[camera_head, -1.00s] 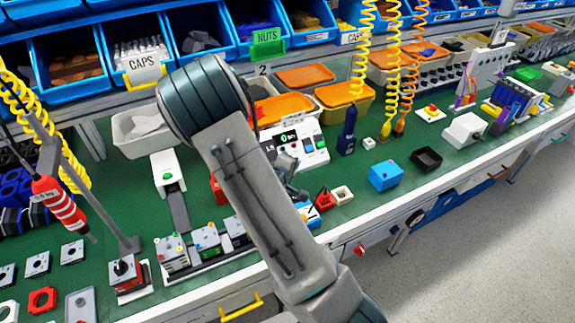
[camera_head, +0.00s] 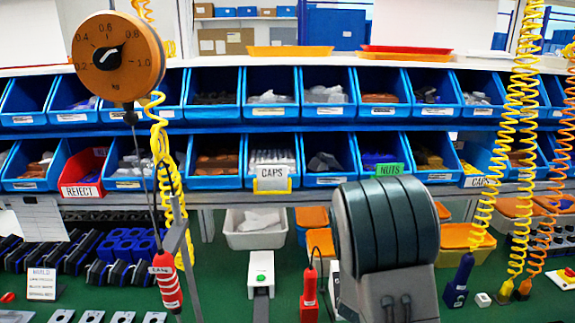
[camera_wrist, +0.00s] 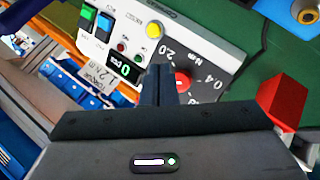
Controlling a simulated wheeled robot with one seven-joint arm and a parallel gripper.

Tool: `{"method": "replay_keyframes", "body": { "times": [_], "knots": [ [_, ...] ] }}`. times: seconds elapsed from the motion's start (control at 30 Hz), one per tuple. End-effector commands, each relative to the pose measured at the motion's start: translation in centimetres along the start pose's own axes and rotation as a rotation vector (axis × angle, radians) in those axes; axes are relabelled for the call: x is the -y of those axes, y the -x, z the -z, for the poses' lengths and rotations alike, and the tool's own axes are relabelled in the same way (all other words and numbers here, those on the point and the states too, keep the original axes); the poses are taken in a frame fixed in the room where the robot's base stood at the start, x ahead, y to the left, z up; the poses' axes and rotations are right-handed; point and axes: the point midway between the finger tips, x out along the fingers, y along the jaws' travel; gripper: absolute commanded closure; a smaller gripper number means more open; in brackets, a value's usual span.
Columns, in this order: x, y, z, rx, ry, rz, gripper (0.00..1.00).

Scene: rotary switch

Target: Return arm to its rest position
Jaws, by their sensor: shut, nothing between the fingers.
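My gripper (camera_wrist: 163,84) shows in the wrist view with its narrow fingers together and nothing between them. Its fingertips overlap the lower part of a white control panel (camera_wrist: 215,50). The panel carries a red rotary knob (camera_wrist: 183,80) with a printed dial scale, a yellow button (camera_wrist: 153,30), and green and blue buttons. The fingers appear just left of the knob; I cannot tell whether they touch anything. In the head view my arm (camera_head: 385,240) stands at the lower right of centre, and the gripper is hidden.
A red block (camera_wrist: 284,100) lies right of the gripper in the wrist view. In the head view, a hanging red tool (camera_head: 166,280) and an orange dial gauge (camera_head: 117,55) are at left. Blue bins (camera_head: 270,160) line the back; yellow coiled hoses (camera_head: 510,130) hang at right.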

Motion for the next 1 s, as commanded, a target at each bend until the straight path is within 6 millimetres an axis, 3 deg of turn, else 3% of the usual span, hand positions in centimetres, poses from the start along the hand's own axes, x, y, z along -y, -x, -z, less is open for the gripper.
{"method": "replay_keyframes", "body": {
  "times": [0.2, 0.43, 0.7, 0.83, 1.0],
  "knots": [
    [1.5, 6.7, 2.7, -0.055, -0.197, 0.282, 1.00],
    [2.2, 14.9, 2.6, -0.019, -0.305, 0.508, 1.00],
    [1.6, 23.9, -1.5, 0.129, -0.361, 0.609, 1.00],
    [0.9, 27.1, -4.3, 0.216, -0.382, 0.589, 1.00],
    [0.3, 29.5, -7.1, 0.301, -0.407, 0.542, 1.00]
  ]
}}
